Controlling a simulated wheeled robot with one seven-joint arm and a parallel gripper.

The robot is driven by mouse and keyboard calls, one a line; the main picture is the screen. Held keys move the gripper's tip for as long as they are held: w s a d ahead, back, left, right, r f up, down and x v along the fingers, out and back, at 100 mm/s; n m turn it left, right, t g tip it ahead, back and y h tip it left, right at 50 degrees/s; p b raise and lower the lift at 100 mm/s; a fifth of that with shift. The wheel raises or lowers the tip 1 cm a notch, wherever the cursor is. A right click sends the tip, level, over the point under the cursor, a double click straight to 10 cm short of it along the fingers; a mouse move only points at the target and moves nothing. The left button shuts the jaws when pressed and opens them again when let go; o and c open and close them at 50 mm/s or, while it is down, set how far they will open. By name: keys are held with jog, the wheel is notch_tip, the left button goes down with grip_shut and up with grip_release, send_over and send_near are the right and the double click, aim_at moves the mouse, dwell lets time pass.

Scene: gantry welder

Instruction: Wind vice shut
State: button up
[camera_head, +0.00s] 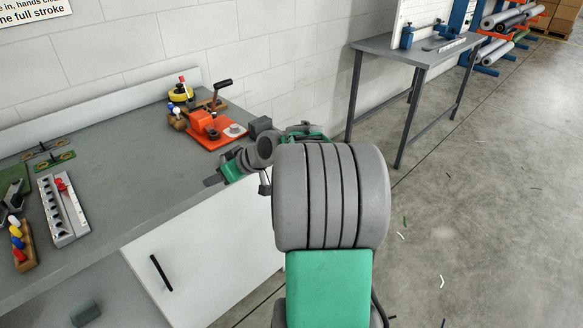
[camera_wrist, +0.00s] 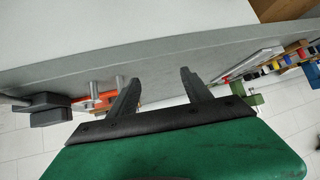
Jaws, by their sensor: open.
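A dark grey blocky thing (camera_head: 260,126), which may be the vice, sits at the bench's far right end. In the wrist view, dark grey blocks (camera_wrist: 46,108) at the left appear to be the same thing; I cannot see whether its jaws are apart. A small blue device (camera_head: 407,37) on a farther table could also be a vice; it is too small to tell. My gripper (camera_head: 213,180) is over the bench's front edge, in front of the orange fixture. In the wrist view its two dark fingers (camera_wrist: 154,82) are apart with nothing between them.
An orange fixture (camera_head: 227,139) with a black-knobbed lever stands left of the grey block. A grey socket rack (camera_head: 62,226) and a wooden holder with coloured handles (camera_head: 24,258) lie at the bench's left. The middle of the bench (camera_head: 125,180) is clear.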

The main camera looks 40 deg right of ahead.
jog(key=d+f+t+b, duration=0.25)
jog(key=d+f, duration=0.25)
jog(key=d, duration=0.7)
jog(key=s+d+m+t+h+b, duration=0.1)
jog(key=s+d+t, duration=0.2)
jog(key=d, duration=0.5)
jog(key=s+d+m+t+h+b, duration=0.1)
jog(key=s+d+t+h+b, duration=0.2)
jog(key=d, duration=0.4)
jog(key=w+y+p, duration=0.1)
jog(key=w, duration=0.5)
jog(key=shift+w+a+p, duration=0.15)
jog(key=shift+w+p, duration=0.15)
jog(key=shift+p, duration=0.05)
jog(key=shift+f, duration=0.1)
jog(key=shift+c, duration=0.3)
